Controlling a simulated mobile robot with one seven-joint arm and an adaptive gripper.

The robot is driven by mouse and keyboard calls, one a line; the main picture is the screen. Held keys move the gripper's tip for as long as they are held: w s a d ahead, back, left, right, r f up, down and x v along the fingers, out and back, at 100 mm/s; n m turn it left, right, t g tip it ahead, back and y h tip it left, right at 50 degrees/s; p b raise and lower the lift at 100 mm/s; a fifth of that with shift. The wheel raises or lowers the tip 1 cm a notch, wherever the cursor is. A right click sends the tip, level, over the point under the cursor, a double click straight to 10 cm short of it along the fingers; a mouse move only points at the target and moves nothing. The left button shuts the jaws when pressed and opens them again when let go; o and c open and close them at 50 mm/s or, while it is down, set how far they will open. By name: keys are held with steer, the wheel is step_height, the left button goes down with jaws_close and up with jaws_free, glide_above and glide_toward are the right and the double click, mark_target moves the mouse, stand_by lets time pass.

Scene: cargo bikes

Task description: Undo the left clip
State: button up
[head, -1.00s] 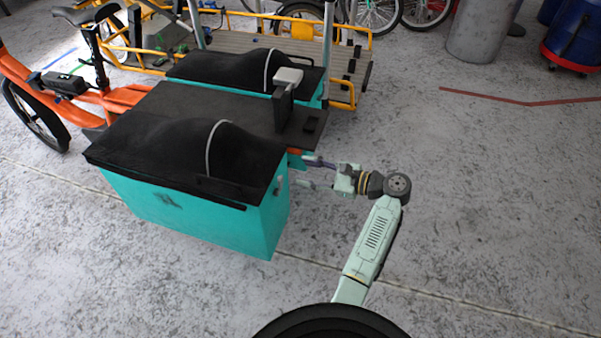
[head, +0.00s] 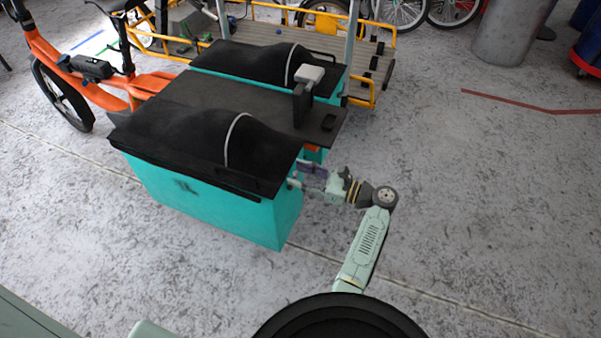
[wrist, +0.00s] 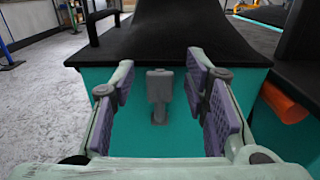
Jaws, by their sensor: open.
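The teal cargo box (head: 215,206) with a black cover (head: 200,143) is at the rear of the orange bike. In the wrist view, a grey clip (wrist: 159,88) sits on the teal end face (wrist: 140,135), just under the cover's edge. My gripper (wrist: 163,92) is open, with its purple-padded fingers on either side of the clip and apart from it. In the head view my gripper (head: 302,177) is at the box's right end, and the clip is mostly hidden there.
A second teal box with a black cover (head: 250,62) stands behind. A grey post (head: 303,98) rises from the dark deck between them. An orange part (wrist: 284,102) is right of the gripper in the wrist view. Open concrete floor (head: 470,200) lies to the right.

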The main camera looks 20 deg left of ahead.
steer(key=shift+a, duration=0.15)
steer(key=shift+c, duration=0.4)
jaws_close()
stand_by(0.5)
